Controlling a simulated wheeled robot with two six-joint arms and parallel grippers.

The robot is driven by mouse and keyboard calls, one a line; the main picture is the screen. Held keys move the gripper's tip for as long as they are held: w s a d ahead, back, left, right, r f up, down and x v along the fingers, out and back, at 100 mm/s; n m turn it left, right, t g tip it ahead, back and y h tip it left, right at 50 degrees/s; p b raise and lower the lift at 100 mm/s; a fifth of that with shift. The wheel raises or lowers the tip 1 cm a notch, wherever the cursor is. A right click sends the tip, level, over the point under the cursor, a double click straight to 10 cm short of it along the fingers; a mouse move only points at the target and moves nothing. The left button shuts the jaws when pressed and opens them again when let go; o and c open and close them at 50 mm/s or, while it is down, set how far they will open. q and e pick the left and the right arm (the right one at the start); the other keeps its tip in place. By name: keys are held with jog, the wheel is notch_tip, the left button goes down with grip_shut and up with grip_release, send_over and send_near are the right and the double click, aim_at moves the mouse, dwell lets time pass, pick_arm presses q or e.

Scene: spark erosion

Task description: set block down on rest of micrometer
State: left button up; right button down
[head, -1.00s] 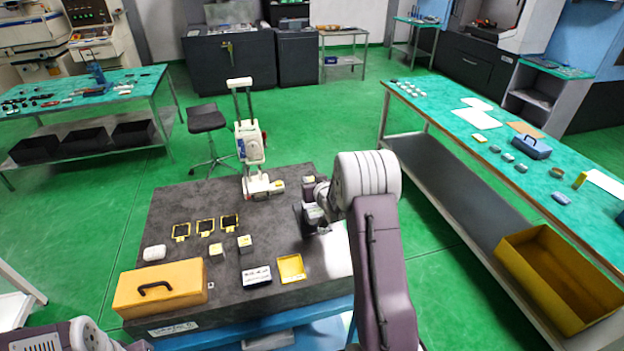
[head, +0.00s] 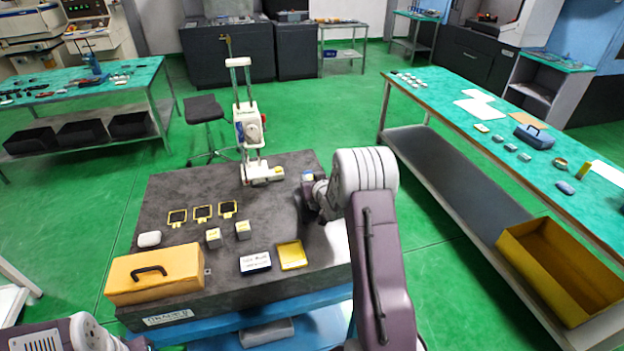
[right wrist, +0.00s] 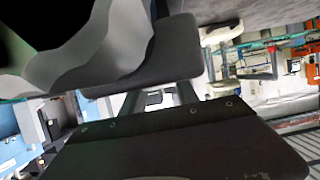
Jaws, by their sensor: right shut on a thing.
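The micrometer (head: 250,132) is a tall white stand instrument with a dial, upright at the far side of the dark grey table; its low white base (head: 262,176) carries a small yellowish part. It also shows in the right wrist view (right wrist: 213,38). My right gripper (head: 308,190) is just right of that base, shut on a small block (head: 308,177) with a pale and blue top. The block is apart from the micrometer; its lower part is hidden. In the right wrist view the block cannot be made out clearly. My left arm enters at the lower left; its gripper is out of frame.
On the dark table (head: 170,222) are three yellow-framed pieces (head: 203,213), two small blocks (head: 228,234), a white rounded item (head: 149,239), a yellow case (head: 155,274), a labelled box (head: 255,262) and a yellow tray (head: 292,255). A green-topped bench (head: 470,125) stands right.

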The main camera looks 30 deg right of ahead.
jog(key=shift+f+b, duration=0.25)
jog(key=shift+b, duration=0.05)
jog(key=c, duration=0.8)
grip_release()
jog(key=shift+c, duration=0.2)
jog(key=b+v, duration=0.2)
jog(key=v, duration=0.7)
jog(key=shift+a, duration=0.1)
